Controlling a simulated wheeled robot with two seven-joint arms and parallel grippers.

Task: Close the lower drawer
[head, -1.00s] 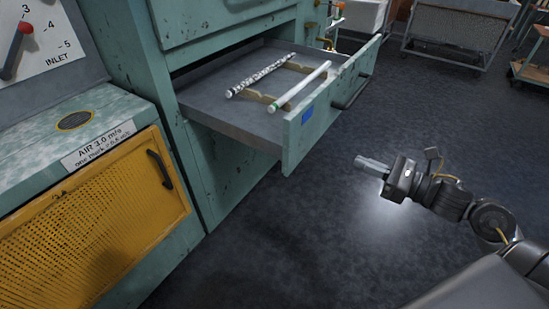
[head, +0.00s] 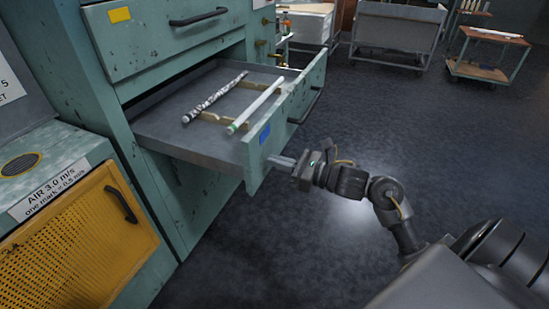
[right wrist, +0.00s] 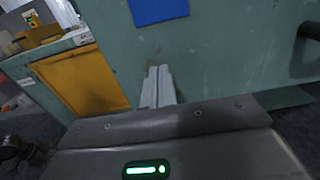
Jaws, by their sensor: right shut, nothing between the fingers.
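The lower drawer (head: 185,142) is pulled out from the teal cabinet. Its front panel (head: 254,165) has a blue label (head: 265,134) and a dark handle (head: 306,105). My right gripper (head: 277,160) is shut and empty, its fingertips at the panel just below the blue label and left of the handle. In the right wrist view the shut fingers (right wrist: 158,75) point at the panel (right wrist: 220,55) under the blue label (right wrist: 158,11). They are very close to it; I cannot tell whether they touch. My left gripper is not in view.
A speckled tube (head: 215,97) and a clear white tube (head: 255,106) lie on wooden rests in the drawer. An upper drawer (head: 165,35) above is shut. A yellow mesh panel (head: 75,240) stands at left. Carts (head: 397,30) stand far back; the floor at right is open.

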